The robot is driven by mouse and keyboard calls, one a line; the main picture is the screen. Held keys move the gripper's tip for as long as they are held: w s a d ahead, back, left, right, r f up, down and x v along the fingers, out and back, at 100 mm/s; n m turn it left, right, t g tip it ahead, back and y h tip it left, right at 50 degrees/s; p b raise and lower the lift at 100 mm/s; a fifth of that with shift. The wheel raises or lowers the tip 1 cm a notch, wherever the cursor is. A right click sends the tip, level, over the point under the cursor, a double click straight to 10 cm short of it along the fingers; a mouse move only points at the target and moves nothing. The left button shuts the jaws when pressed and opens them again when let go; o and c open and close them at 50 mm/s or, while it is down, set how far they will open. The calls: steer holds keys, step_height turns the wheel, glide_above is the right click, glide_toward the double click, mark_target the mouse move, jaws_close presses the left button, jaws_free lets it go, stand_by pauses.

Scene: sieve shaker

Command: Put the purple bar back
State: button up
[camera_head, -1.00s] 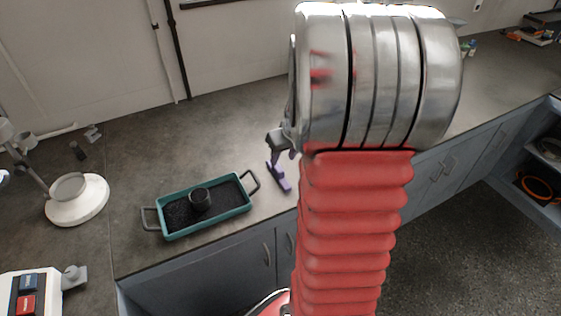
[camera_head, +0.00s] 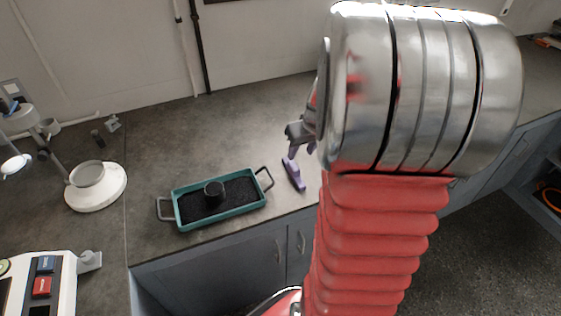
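The purple bar (camera_head: 294,175) shows just right of the teal tray, at the front part of the grey counter. It looks like a slim bar with a short upright piece at its far end. My gripper (camera_head: 300,143) is directly above that upright piece, partly hidden behind my arm's silver wrist. Its fingers are small and dark here, so I cannot tell whether they are open or closed on the bar. I also cannot tell whether the bar rests on the counter or hangs just above it.
A teal tray (camera_head: 183,221) with dark grains and a black cylinder (camera_head: 214,192) stands left of the bar. A white round-based stand (camera_head: 96,195) is further left. A white box with blue and red buttons (camera_head: 66,285) sits front left. Counter behind the tray is clear.

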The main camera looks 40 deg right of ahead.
steer(key=shift+a, duration=0.1)
steer(key=s+a+r+n, duration=0.15)
steer(key=a+r, duration=0.25)
steer(key=a, duration=0.4)
steer(key=s+a+r+t, duration=0.1)
steer(key=s+a+r, duration=0.15)
steer(key=a, duration=0.55)
steer(key=s+a+r+n, duration=0.1)
steer(key=a+r, duration=0.4)
steer(key=a, duration=0.3)
steer(key=s+a+r+y, duration=0.1)
steer(key=s+a, duration=0.5)
steer(key=s, duration=0.1)
steer(key=shift+a+n, duration=0.2)
steer(key=shift+n, duration=0.15)
